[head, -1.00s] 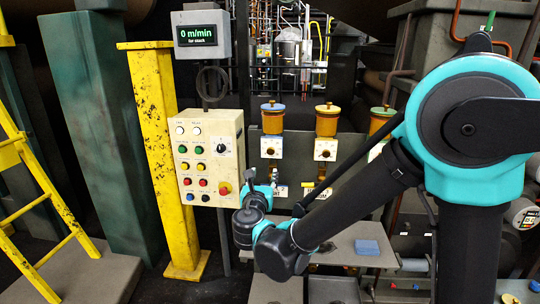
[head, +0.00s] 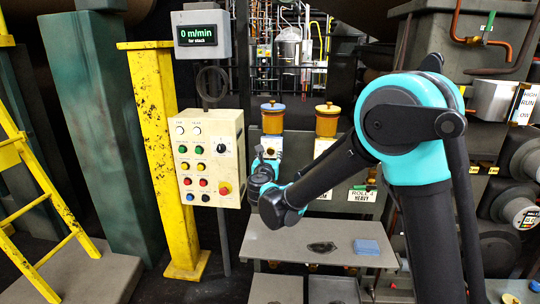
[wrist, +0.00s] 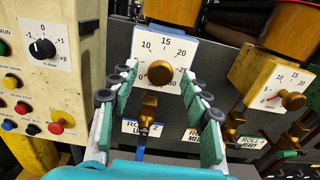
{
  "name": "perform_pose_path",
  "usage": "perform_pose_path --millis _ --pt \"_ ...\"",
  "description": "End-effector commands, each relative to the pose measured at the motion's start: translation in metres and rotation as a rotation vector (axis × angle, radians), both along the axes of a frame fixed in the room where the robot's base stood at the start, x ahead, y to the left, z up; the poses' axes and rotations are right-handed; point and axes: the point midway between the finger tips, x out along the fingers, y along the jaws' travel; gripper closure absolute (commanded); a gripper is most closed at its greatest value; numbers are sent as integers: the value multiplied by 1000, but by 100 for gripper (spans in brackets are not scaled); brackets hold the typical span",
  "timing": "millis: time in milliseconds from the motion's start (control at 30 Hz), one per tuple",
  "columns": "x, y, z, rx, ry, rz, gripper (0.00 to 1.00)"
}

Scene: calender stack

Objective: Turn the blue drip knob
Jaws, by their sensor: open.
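The blue-lidded drip oiler (head: 272,120) stands just right of the button panel in the head view. In the wrist view a round brass knob (wrist: 160,73) sits on a white dial plate (wrist: 165,50) marked with numbers, under an amber jar (wrist: 178,14). My gripper (wrist: 160,86) is open, its padded fingers on either side of the knob with gaps to it. Nothing is held. In the head view my gripper (head: 265,165) is small, in front of the oiler's lower part, and hides much of it. The blue lid is outside the wrist view.
The cream button panel (head: 210,158) stands close on the left. A yellow-lidded oiler (head: 327,120) is to the right; a neighbouring dial with a brass knob (wrist: 292,100) shows in the wrist view. Below the knob are a brass valve (wrist: 148,104) and blue handle (wrist: 140,139). A grey shelf (head: 300,243) holds a blue block (head: 366,247).

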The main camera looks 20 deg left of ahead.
Motion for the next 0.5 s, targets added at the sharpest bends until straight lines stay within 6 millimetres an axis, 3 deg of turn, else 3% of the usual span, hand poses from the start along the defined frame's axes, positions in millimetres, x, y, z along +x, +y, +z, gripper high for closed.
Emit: perform_pose_path --millis 333,500 --pt "3 0 0 0 0 0 54" --pt "3 1 0 0 0 0 75"
